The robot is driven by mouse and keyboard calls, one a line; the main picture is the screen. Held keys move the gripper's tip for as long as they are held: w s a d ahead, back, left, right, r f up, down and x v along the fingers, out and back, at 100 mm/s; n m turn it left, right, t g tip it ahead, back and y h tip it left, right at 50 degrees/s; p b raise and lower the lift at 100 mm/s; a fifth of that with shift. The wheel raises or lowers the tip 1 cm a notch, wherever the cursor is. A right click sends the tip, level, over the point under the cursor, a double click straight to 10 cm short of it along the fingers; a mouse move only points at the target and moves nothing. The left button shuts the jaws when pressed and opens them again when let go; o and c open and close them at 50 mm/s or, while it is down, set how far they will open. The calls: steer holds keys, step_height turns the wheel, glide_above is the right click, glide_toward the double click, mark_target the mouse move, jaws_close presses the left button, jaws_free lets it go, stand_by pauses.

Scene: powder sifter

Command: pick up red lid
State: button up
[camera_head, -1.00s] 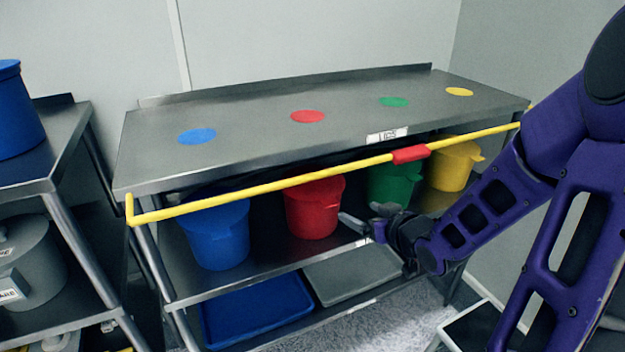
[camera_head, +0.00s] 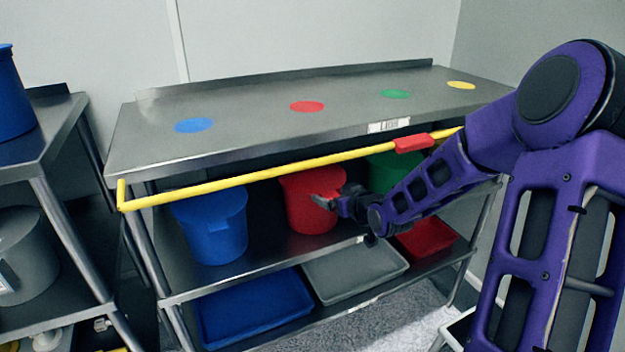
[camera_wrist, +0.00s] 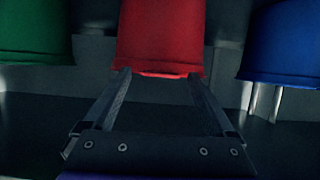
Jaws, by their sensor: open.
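A flat red disc (camera_head: 307,106) lies on the tabletop. My gripper (camera_head: 327,201) is at the right front of the red bucket. In the wrist view the red bucket (camera_wrist: 160,35) fills the top middle, with a small red tab (camera_wrist: 163,74) at its lower edge. The fingers of my gripper (camera_wrist: 161,78) are open, one on each side of the tab, with nothing held. I cannot tell whether they touch it.
A yellow bar (camera_head: 240,181) with a red grip (camera_head: 414,143) runs along the table front, above my gripper. The blue bucket (camera_head: 213,228) and green bucket (camera_head: 385,172) flank the red one. Blue, grey and red trays (camera_head: 425,238) lie on the lower shelf.

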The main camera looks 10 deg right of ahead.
jaws_close()
stand_by(0.4)
steer(key=shift+r, duration=0.15)
